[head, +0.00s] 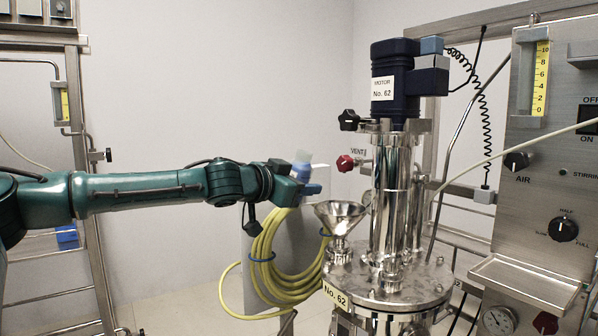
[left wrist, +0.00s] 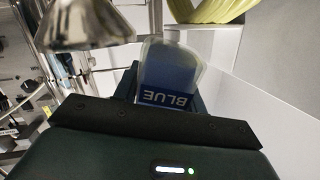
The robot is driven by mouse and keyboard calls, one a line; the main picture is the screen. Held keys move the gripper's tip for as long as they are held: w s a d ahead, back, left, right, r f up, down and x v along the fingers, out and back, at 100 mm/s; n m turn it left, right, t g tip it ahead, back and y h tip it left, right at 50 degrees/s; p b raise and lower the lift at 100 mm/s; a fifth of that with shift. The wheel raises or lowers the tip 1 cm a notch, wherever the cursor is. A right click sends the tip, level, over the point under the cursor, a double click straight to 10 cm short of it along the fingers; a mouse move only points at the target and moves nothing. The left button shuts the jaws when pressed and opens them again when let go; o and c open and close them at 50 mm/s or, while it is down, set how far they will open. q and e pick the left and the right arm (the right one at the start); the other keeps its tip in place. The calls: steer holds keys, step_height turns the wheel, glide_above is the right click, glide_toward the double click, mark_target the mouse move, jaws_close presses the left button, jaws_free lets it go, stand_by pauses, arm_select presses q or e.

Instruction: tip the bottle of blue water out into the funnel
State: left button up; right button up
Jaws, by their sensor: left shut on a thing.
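My left gripper (head: 307,188) is shut on the bottle of blue water (head: 301,168), up and to the left of the funnel. The bottle is small and see-through, pale above and bluish below, and looks roughly upright; any slight tilt is too small to tell. In the left wrist view the bottle (left wrist: 168,66) sits between the fingers (left wrist: 160,85), its BLUE label upside down in the picture. The steel funnel (head: 340,214) stands on the vessel lid, its mouth up. It also shows in the left wrist view (left wrist: 88,25), beside the bottle and apart from it. My right gripper is out of view.
The steel vessel (head: 385,285) carries a tall shaft housing (head: 392,200) and dark motor (head: 394,90) just right of the funnel. A red VENT knob (head: 345,163) is close behind. A yellow hose coil (head: 268,258) hangs below my arm. A control panel (head: 550,190) stands right.

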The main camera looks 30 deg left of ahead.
arm_select(q)
steer(key=shift+r+m+p, duration=0.3)
steer(key=shift+r+p, duration=0.05)
steer(key=shift+p, duration=0.05)
steer(key=shift+w+f+b, duration=0.1)
steer(key=shift+f+b, duration=0.2)
steer(key=shift+b, duration=0.15)
steer(key=shift+d+r+m+g+p, duration=0.2)
steer(key=shift+m+g+p, duration=0.15)
steer(key=shift+p, duration=0.55)
steer(key=shift+y+p, duration=0.4)
steer(key=shift+p, duration=0.1)
steer(key=shift+f+m, duration=0.15)
steer(key=shift+m, duration=0.1)
